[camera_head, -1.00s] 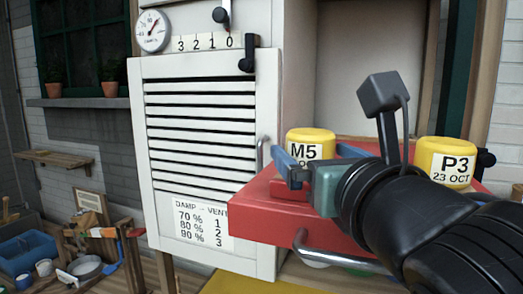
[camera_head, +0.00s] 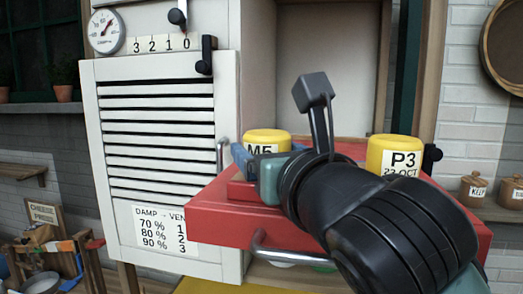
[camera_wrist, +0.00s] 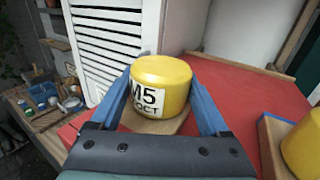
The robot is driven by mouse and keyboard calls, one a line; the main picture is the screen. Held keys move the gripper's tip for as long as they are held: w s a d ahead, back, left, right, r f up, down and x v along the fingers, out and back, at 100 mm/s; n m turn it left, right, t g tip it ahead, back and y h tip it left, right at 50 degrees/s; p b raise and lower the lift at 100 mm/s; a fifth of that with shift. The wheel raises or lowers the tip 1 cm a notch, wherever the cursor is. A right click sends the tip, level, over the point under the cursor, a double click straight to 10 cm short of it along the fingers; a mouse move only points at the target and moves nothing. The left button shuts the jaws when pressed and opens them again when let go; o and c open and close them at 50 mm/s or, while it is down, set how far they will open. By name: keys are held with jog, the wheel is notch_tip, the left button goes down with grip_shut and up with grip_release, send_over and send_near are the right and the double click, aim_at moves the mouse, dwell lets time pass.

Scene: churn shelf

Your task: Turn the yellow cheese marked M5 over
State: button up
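The yellow cheese marked M5 (camera_head: 266,137) is a short cylinder standing upright on a small wooden board on the red drawer (camera_head: 240,213). In the wrist view the cheese (camera_wrist: 162,80) stands between the two blue fingers of my gripper (camera_wrist: 162,100), its label facing me. The fingers are spread on either side of it, and small gaps seem to show. In the head view my gripper (camera_head: 250,160) covers the lower part of the cheese, so contact cannot be seen there.
A second yellow cheese marked P3 (camera_head: 394,154) stands at the right of the drawer; it also shows in the wrist view (camera_wrist: 302,148). A white louvred door (camera_head: 160,140) stands open at the left. A metal handle (camera_head: 290,256) runs along the drawer's front.

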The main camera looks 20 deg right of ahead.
aim_at(267, 132)
jog(key=c, duration=0.5)
jog(key=shift+r+p, duration=0.8)
jog(key=shift+r, duration=0.55)
jog(key=shift+c, duration=0.2)
jog(key=shift+r, duration=0.1)
jog(key=shift+r+p, duration=0.75)
jog(key=shift+r, duration=0.6)
